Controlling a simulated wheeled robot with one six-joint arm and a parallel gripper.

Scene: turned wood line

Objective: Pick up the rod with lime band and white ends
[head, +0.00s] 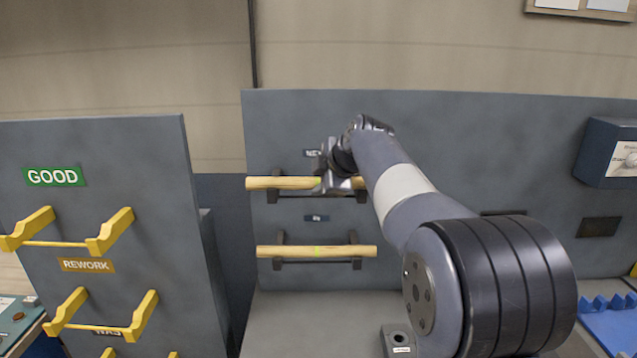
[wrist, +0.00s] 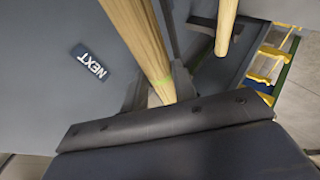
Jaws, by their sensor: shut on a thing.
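A pale wooden rod (head: 283,183) with a lime mark lies level at the upper bracket pair, below the NEXT label (head: 313,153). My gripper (head: 325,182) is shut on it near its middle, hiding part of it. In the wrist view this rod (wrist: 142,40) runs down to the black gripper edge, with a lime mark near the jaws. I cannot tell whether it still touches its brackets. A second rod (head: 290,252) with a lime mark rests on the lower brackets. White ends cannot be made out on either rod. The second rod also shows in the wrist view (wrist: 227,25).
A grey panel (head: 450,120) stands behind the rods. At left, another panel (head: 90,145) carries empty yellow holders (head: 108,235) with GOOD (head: 54,177) and REWORK (head: 86,265) labels. A dark blue box (head: 605,155) and a blue holder (head: 610,325) are at right.

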